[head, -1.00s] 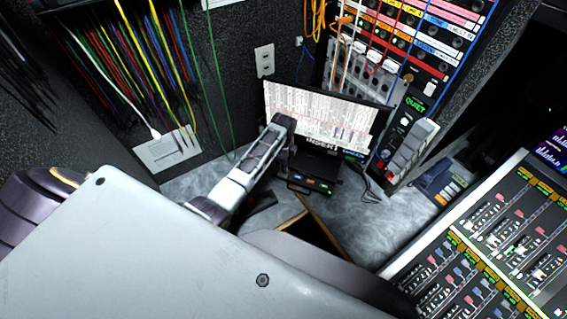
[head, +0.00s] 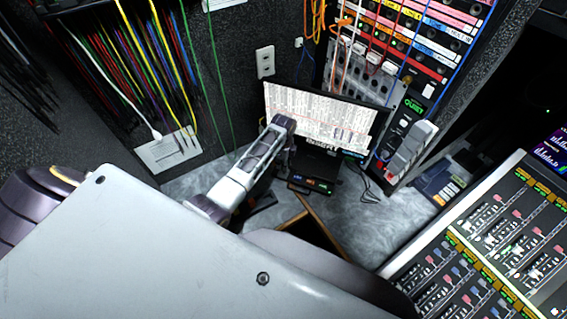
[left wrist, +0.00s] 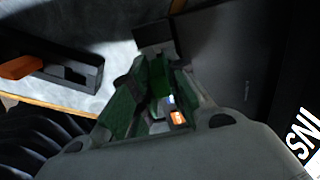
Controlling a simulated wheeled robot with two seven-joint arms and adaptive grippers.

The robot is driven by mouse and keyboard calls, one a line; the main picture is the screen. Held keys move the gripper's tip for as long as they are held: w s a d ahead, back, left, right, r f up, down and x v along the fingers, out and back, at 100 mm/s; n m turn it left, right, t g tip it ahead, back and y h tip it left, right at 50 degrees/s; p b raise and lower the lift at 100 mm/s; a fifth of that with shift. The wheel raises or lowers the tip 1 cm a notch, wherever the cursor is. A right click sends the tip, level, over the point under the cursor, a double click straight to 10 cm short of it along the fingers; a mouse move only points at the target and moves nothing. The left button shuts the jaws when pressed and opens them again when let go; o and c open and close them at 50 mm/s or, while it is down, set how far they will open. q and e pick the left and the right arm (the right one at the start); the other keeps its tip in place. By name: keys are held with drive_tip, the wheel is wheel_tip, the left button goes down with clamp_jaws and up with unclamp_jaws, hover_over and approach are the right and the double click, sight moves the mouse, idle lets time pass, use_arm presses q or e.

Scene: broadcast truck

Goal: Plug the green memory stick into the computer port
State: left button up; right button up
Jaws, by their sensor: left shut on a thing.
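My left gripper (head: 284,150) is over the desk, in front of the lit monitor, and mostly hidden by its own arm in the head view. In the left wrist view the left gripper (left wrist: 160,62) is shut on the green memory stick (left wrist: 158,82), which shows as a green strip between the fingers. The black computer box (head: 316,165) stands on the desk below the monitor; its dark casing fills the upper right of the left wrist view (left wrist: 232,65). I cannot tell whether the stick touches a port. My right gripper is not in view.
A dark tray (left wrist: 82,72) with an orange item lies beside the gripper in the left wrist view. The monitor (head: 318,112) stands behind the computer. A mixing console (head: 490,240) fills the right, and a patch rack (head: 400,60) rises behind. Desk right of the computer is mostly clear.

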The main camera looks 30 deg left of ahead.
use_arm(q)
drive_tip(key=shift+p, duration=0.6)
idle(1.4)
drive_tip(key=shift+f+b, duration=0.75)
drive_tip(key=shift+f, duration=0.65)
idle(0.8)
drive_tip(key=o, duration=0.9)
drive_tip(key=shift+c, duration=0.2)
drive_tip(key=shift+r, duration=0.2)
drive_tip(key=shift+r, duration=5.85)
drive_tip(key=shift+d, duration=0.15)
